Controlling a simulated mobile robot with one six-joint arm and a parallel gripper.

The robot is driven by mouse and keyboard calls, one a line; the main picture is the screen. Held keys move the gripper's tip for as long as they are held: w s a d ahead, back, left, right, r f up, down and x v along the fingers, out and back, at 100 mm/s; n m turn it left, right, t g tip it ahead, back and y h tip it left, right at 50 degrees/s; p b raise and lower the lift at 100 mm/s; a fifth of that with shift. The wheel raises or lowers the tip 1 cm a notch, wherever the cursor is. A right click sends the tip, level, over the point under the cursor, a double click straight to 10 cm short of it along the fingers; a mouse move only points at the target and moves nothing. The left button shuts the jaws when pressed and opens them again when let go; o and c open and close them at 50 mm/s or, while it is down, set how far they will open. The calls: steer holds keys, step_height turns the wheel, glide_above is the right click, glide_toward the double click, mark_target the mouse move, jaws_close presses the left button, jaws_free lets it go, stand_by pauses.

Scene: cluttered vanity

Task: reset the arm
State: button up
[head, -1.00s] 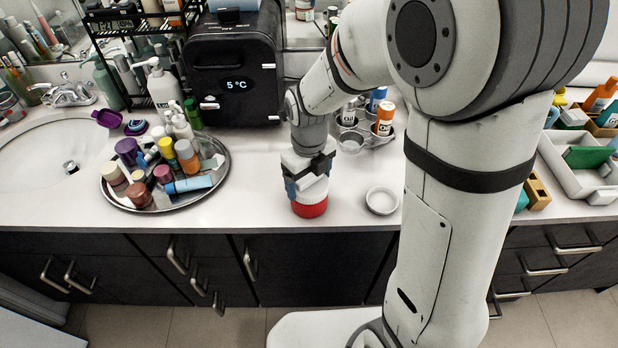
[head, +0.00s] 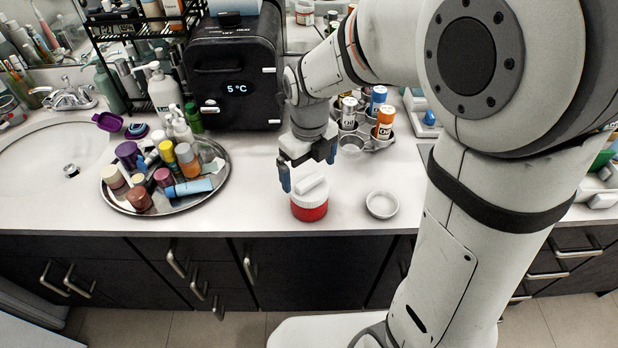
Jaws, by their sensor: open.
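My gripper (head: 307,176) is open and empty in the head view. It hangs above and slightly behind a red jar with a white top (head: 310,205), which stands upright on the white counter (head: 255,212). A white block-like piece (head: 311,184) sits on top of the jar, just below the fingers. My arm reaches in from the right and covers part of the counter there.
A small white round dish (head: 381,204) lies right of the jar. A round metal tray (head: 219,183) of bottles stands left. A black mini fridge (head: 234,75) and a cup holder (head: 381,139) with cans stand behind. Bins at the far right are partly hidden.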

steer(key=shift+r, duration=1.35)
